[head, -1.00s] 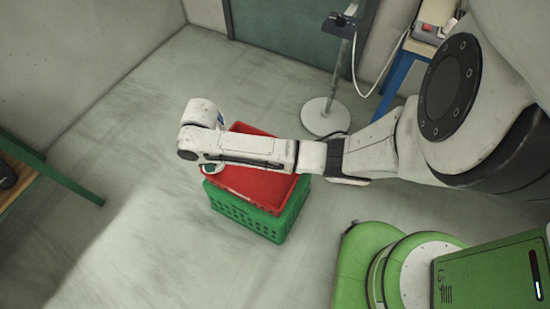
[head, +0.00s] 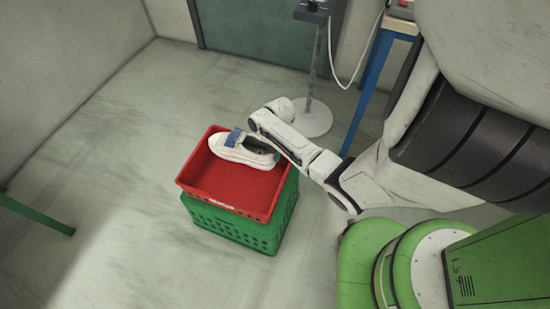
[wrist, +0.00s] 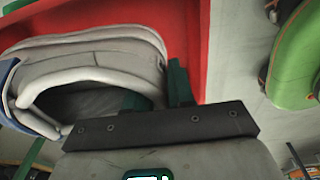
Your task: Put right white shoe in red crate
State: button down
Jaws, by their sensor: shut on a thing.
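The white shoe (head: 243,153) with a blue strap is over the back part of the red crate (head: 205,186), its toe pointing left. It also shows in the wrist view (wrist: 95,48), with its opening towards me. My gripper (wrist: 158,92) is shut on the heel wall of the shoe, its dark green fingers on either side. The red crate shows behind the shoe in the wrist view (wrist: 190,35). I cannot tell whether the sole touches the crate floor. In the head view my gripper's fingers are mostly hidden by the wrist.
The red crate sits on a green crate (head: 245,233). Behind it stands a pole with a round white base (head: 307,117), close to my arm. A blue-legged table (head: 372,80) is at back right. A green table edge (head: 35,215) is at left.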

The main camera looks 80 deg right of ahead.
jog(key=shift+s+d+f+b, duration=0.1)
jog(key=shift+s+f+b, duration=0.2)
jog(key=shift+f, duration=0.15)
notch_tip(320, 180, down, 3)
jog(key=b, duration=0.3)
jog(key=shift+r, duration=0.2)
jog(key=shift+w+f+b, duration=0.1)
jog(key=shift+f+b, duration=1.55)
jog(key=shift+f, duration=1.35)
jog(key=c, duration=0.9)
grip_release()
notch_tip(320, 180, up, 11)
jog(key=d+p, duration=0.1)
jog(key=p, duration=0.3)
jog(key=shift+s+f+p, duration=0.15)
jog(key=shift+s+p, duration=0.15)
jog(key=shift+s, duration=0.05)
